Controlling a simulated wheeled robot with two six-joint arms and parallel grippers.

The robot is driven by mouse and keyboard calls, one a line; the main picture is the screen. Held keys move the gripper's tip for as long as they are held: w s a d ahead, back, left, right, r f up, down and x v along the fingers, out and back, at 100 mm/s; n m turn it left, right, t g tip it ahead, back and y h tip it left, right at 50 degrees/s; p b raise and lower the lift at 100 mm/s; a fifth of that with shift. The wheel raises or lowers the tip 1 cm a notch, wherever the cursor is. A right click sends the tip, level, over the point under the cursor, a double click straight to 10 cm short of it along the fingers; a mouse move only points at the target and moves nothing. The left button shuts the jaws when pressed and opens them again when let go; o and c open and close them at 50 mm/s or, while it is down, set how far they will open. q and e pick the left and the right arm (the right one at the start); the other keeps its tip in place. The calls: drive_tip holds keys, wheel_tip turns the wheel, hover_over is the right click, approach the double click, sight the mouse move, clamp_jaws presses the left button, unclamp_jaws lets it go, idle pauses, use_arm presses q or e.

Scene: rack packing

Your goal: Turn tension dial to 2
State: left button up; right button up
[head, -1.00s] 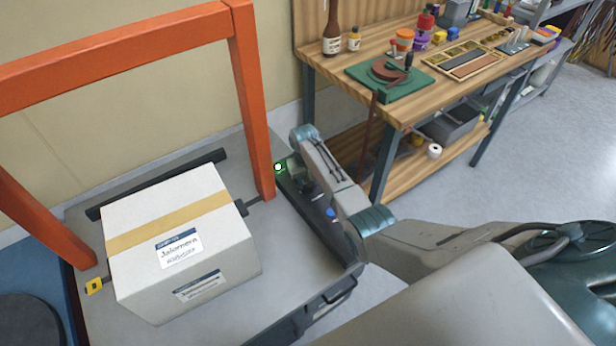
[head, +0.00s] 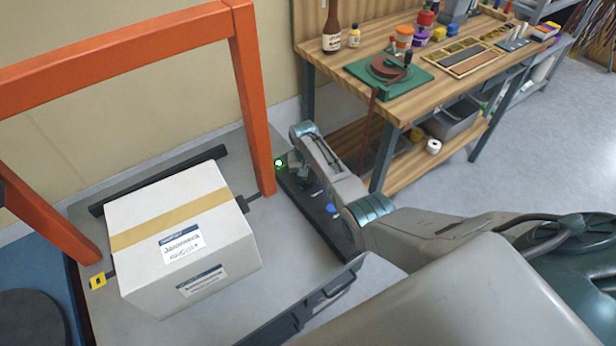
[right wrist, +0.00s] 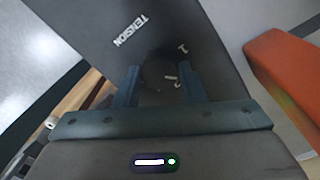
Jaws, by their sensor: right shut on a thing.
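The tension dial (right wrist: 157,76) is a dark round knob on a dark panel (right wrist: 112,18), seen in the right wrist view. The word TENSION is printed at its upper left, a "1" at its upper right, and a small white mark sits at its right side. My right gripper (right wrist: 160,84) has one finger on each side of the dial and is shut on it. The exact dial setting is hard to read. In the head view my right arm reaches over the dark machine body (head: 328,232), and the dial is hidden. My left gripper is not in view.
An orange frame (head: 250,100) stands around a taped white box (head: 185,280) on a grey surface. A wooden workbench (head: 440,98) with a green-based tool (head: 415,85), jars and trays stands behind my right arm. Open floor (head: 540,150) lies to the right.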

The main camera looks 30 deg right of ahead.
sight(306, 180)
drive_tip(key=o, duration=1)
drive_tip(key=r, duration=1)
drive_tip(key=shift+w+a+r, duration=0.15)
drive_tip(key=shift+a+r, duration=0.15)
drive_tip(key=shift+r, duration=0.1)
